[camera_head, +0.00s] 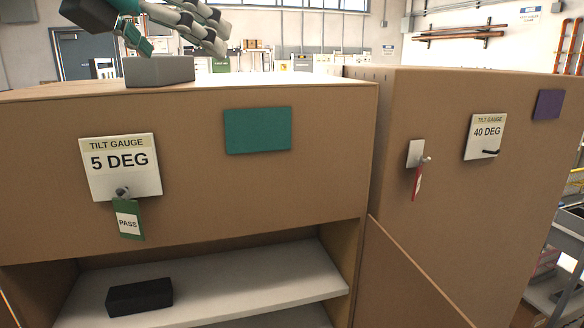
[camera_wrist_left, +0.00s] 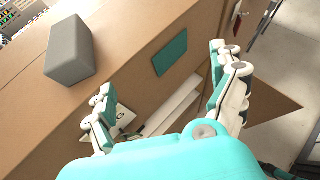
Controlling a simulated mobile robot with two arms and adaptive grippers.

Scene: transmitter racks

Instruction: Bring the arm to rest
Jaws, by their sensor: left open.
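My left gripper (camera_head: 182,42) shows at the top left of the head view, above the near brown rack (camera_head: 300,190). Its jaws are open, with nothing between them. A grey block (camera_head: 160,72) sits on the rack's top near the front edge, below the gripper in the head view. In the left wrist view the open fingers (camera_wrist_left: 161,68) are spread wide, and the grey block (camera_wrist_left: 70,52) lies outside them to the left. My right gripper is not in view.
The near rack carries a 5 DEG tilt gauge (camera_head: 120,167), a green PASS tag (camera_head: 128,220) and a teal panel (camera_head: 258,130). A black block (camera_head: 139,297) lies on its shelf (camera_head: 240,285). A second rack (camera_head: 420,130) with a 40 DEG gauge (camera_head: 485,137) stands right.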

